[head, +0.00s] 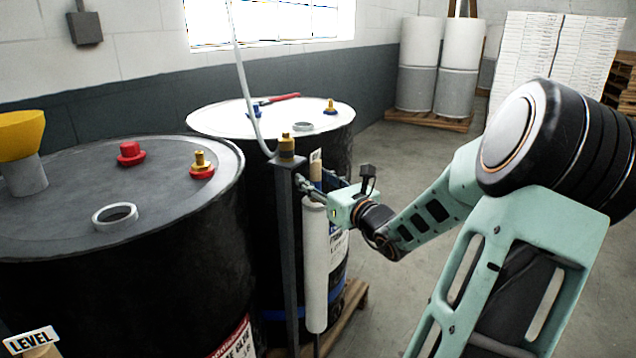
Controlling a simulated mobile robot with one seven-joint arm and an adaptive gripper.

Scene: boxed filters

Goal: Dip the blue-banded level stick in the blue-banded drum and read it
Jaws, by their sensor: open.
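The blue-banded drum (270,111) stands behind the nearer drum, black with a pale lid and a blue band low on its side. A white-ringed opening (303,126) is in its lid. A tan stick with a dark blue band and a small label, seemingly the level stick (316,172), stands upright in a white tube (315,265) beside a dark post (288,235). My gripper (318,187) is open at the stick's upper part, its fingers near both sides. I cannot tell whether they touch it. The stick's lower part is hidden in the tube.
The nearer drum (60,215) has a white-ringed opening, red cap, brass fitting and yellow funnel (20,140). A pale hose (243,85) hangs by the post. A red-handled tool (280,98) lies on the far lid. A LEVEL sign (30,340) is front left. Floor behind my arm is clear.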

